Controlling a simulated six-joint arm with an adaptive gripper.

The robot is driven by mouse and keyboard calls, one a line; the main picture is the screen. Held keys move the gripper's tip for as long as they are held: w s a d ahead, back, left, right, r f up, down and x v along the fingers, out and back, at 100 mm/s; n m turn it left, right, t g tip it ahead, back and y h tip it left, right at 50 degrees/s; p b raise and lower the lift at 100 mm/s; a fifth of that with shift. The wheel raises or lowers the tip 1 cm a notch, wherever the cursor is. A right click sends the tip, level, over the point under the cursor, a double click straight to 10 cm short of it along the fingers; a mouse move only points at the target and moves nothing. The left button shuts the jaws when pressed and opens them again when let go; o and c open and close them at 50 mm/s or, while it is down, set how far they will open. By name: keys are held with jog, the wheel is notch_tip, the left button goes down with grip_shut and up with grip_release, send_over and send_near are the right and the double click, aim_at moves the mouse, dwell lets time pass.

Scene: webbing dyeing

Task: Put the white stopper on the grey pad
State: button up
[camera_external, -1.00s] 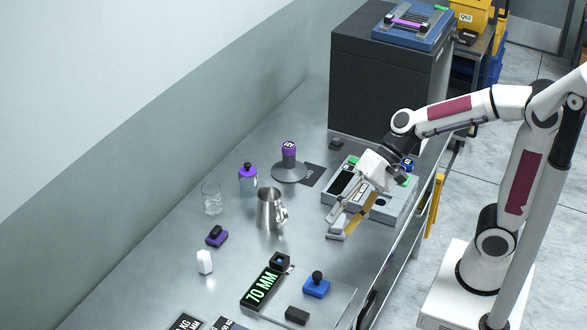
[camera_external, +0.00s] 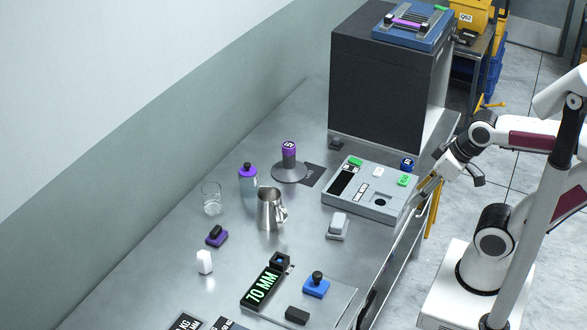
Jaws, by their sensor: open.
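A pale white block (camera_external: 339,219), which looks like the white stopper, sits on top of a small flat grey pad (camera_external: 336,235) on the steel table. It stands below the grey control box and to the right of the metal jug. Another small white upright piece (camera_external: 205,262) stands on the table at the left; I cannot tell for sure which of the two is the stopper. My gripper (camera_external: 422,203) is open and empty, off the right edge of the box, well apart from both.
A metal jug (camera_external: 268,210), a glass (camera_external: 211,200), a purple-capped bottle (camera_external: 248,180) and a purple stamp (camera_external: 216,237) stand left. A blue stamp (camera_external: 316,287) lies in front. A dark cabinet (camera_external: 380,95) stands behind.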

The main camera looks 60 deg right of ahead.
jog(key=shift+s+d, duration=0.2)
jog(key=shift+d, duration=0.3)
jog(key=shift+o, duration=0.6)
jog(key=shift+a, duration=0.15)
jog(key=w+a+m+g+y, duration=0.1)
jog(key=w+a+m+y, duration=1)
jog(key=w+a, duration=1.3)
jog(key=w+a+f+m+t, duration=0.3)
jog(key=w+a+f+m, duration=0.2)
jog(key=w+m, duration=0.45)
jog(key=m+t+h, duration=0.3)
jog(key=m, duration=0.5)
send_near(204, 262)
jog(key=w+f, duration=0.1)
jog(key=f, duration=0.1)
jog(key=w+f, duration=0.1)
jog(key=w, duration=0.1)
jog(key=shift+d+f, duration=0.2)
jog(key=shift+f, duration=0.15)
